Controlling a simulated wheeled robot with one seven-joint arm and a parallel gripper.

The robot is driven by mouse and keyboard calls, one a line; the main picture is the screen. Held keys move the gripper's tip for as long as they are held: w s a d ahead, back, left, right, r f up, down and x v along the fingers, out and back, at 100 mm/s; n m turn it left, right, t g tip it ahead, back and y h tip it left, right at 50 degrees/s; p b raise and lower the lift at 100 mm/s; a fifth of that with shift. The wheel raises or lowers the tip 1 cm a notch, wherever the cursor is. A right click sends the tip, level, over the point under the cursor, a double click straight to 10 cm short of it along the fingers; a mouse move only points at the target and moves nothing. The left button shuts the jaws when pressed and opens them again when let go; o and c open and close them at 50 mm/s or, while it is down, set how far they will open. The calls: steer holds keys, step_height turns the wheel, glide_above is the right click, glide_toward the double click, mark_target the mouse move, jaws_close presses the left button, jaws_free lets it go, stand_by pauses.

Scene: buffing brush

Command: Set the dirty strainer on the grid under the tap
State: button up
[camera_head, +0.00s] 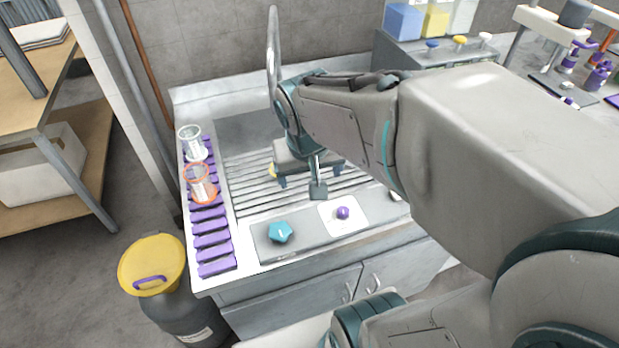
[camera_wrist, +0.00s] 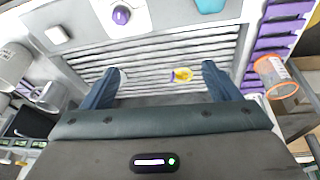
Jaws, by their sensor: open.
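A strainer with an orange rim and a label (camera_head: 201,184) stands on the purple slatted rack at the sink's left; it also shows in the wrist view (camera_wrist: 275,76). A clear, pale-rimmed strainer (camera_head: 194,143) stands behind it on the rack. I cannot tell which one is dirty. The ribbed grid (camera_head: 245,188) lies in the sink, and the tall silver tap (camera_head: 273,45) rises behind it. My gripper (camera_head: 310,177) is open and empty above the grid, right of the strainers. In the wrist view, a small yellow-rimmed thing (camera_wrist: 182,75) shows between the fingers (camera_wrist: 162,80), its shape unclear.
The purple rack (camera_head: 213,238) has free slots toward the front. A teal piece (camera_head: 279,232) and a purple knob (camera_head: 343,212) sit on the front ledge. A yellow-lidded bin (camera_head: 150,262) stands on the floor at left. Coloured containers (camera_head: 403,20) stand at the back.

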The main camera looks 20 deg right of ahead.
steer(key=s+n+y, duration=0.1)
steer(key=s, duration=0.5)
steer(key=shift+s+a+n, duration=0.25)
steer(key=shift+a+n, duration=0.05)
steer(key=shift+a, duration=0.15)
steer(key=shift+r, duration=0.1)
stand_by(1.6)
